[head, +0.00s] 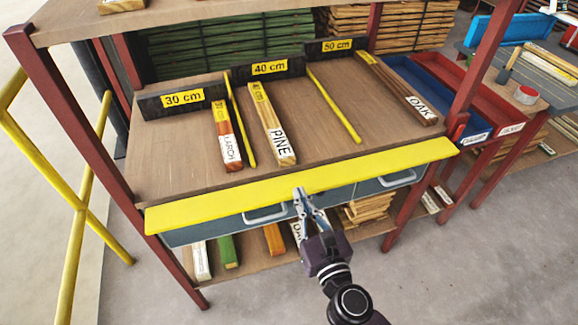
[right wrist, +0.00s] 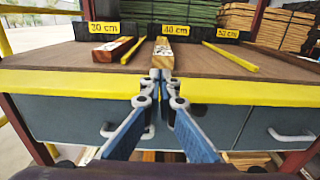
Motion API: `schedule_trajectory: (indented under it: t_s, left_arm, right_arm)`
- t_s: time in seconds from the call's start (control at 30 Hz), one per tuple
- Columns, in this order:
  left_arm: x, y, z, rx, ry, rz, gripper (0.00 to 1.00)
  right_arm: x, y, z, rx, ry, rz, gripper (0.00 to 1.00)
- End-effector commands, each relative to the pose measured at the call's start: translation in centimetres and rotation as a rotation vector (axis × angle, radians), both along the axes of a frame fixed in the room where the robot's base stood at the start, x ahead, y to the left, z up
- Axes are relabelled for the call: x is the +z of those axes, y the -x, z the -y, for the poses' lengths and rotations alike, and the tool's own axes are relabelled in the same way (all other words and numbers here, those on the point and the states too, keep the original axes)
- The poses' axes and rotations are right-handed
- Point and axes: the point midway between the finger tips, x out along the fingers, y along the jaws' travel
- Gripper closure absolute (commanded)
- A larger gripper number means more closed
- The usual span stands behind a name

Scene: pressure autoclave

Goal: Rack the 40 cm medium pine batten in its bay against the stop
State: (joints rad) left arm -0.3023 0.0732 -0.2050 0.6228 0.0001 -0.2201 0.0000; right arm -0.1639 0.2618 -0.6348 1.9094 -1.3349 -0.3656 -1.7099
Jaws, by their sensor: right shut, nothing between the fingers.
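The pine batten (head: 270,122), with a white PINE label, lies flat in the 40 cm bay between two yellow divider strips. Its far end is close to the dark stop board with the yellow 40 cm sign (head: 270,68); I cannot tell whether they touch. Its near end stays back from the yellow front edge. The batten also shows end-on in the right wrist view (right wrist: 163,62). My right gripper (head: 300,192) is shut and empty, at the yellow edge in front of the batten. In the right wrist view its fingertips (right wrist: 163,78) overlap the batten's near end. My left gripper is out of view.
A larch batten (head: 226,135) lies in the 30 cm bay and an oak batten (head: 400,90) in the 50 cm bay. The yellow front edge (head: 380,165) runs above grey drawers with handles. Blue and red trays (head: 490,85) stand at right. Red posts flank the rack.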

Motion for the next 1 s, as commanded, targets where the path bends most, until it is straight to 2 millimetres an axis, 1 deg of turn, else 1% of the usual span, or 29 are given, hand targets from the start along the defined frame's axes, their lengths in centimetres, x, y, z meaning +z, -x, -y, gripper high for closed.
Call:
schedule_trajectory:
  t_s: [0.03,0.2,0.4,0.6,1.0]
  left_arm:
    - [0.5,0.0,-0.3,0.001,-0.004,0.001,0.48]
    - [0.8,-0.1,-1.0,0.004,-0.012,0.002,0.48]
    - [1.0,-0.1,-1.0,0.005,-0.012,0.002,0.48]
    - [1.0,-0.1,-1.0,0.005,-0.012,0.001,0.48]
    - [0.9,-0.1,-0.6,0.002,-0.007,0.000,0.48]
  right_arm:
    - [0.4,-1.3,-0.4,-0.001,-0.001,0.003,1.00]
    - [0.2,-4.8,-1.5,-0.001,-0.003,0.001,1.00]
    - [0.1,-7.7,-2.5,-0.001,-0.003,-0.001,1.00]
    - [0.0,-9.0,-2.9,-0.001,-0.003,-0.001,1.00]
    - [0.0,-9.2,-2.9,-0.001,-0.003,-0.002,1.00]
